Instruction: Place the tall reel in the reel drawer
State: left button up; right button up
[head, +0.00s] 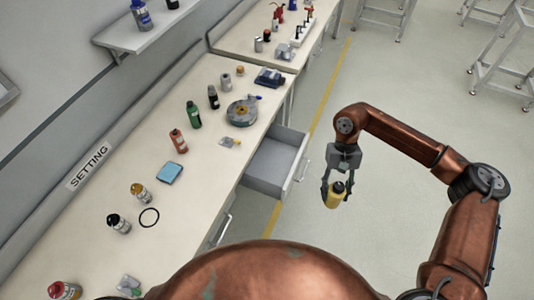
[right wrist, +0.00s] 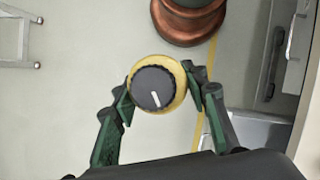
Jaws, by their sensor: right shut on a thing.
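The tall reel (head: 334,197) looks like a short yellow cylinder with a black top. My right gripper (head: 337,190) is shut on it and holds it upright in the air, to the right of the open drawer. In the right wrist view the black top (right wrist: 153,88), with a white mark and a yellow rim, sits between the fingers. The reel drawer (head: 265,177) is grey, pulled out from the bench front, and looks empty. Its handle side faces my right gripper, with a gap between them. My left gripper is not in view.
The bench (head: 200,187) carries bottles, a blue pad (head: 169,173), a black ring (head: 149,217) and a round grey tray (head: 241,112). A second bench stands behind. Metal stools (head: 497,60) stand at the far right. The floor around the held reel is clear.

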aim_at(267, 165)
jog(key=u, duration=0.35)
jog(key=i, duration=0.9)
jog(key=u, duration=0.6)
